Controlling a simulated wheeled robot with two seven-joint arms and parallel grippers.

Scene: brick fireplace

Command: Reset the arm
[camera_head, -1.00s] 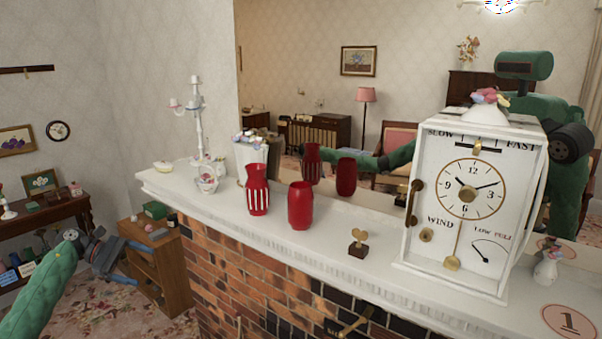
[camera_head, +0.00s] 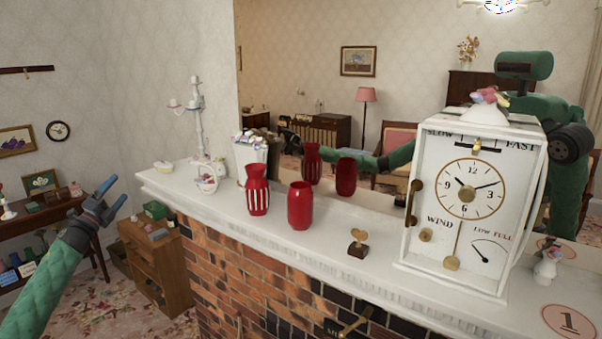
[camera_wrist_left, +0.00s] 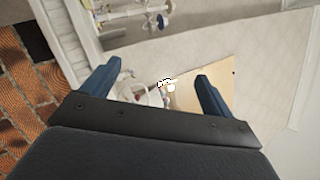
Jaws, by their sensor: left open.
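My left arm comes in from the lower left in the head view, green with a dark blue gripper (camera_head: 117,194) raised to the left of the mantel. Its two fingers are spread and nothing is between them. In the left wrist view the gripper (camera_wrist_left: 158,82) also shows open, with the brick front and the white mantel beyond it. My right gripper is not in view.
The white mantel (camera_head: 330,245) holds two red vases (camera_head: 257,190) (camera_head: 300,206), a candelabra (camera_head: 198,130), a small brass key on a block (camera_head: 358,246) and a large white clock (camera_head: 470,205). A wooden cabinet (camera_head: 165,262) stands below. A mirror backs the mantel.

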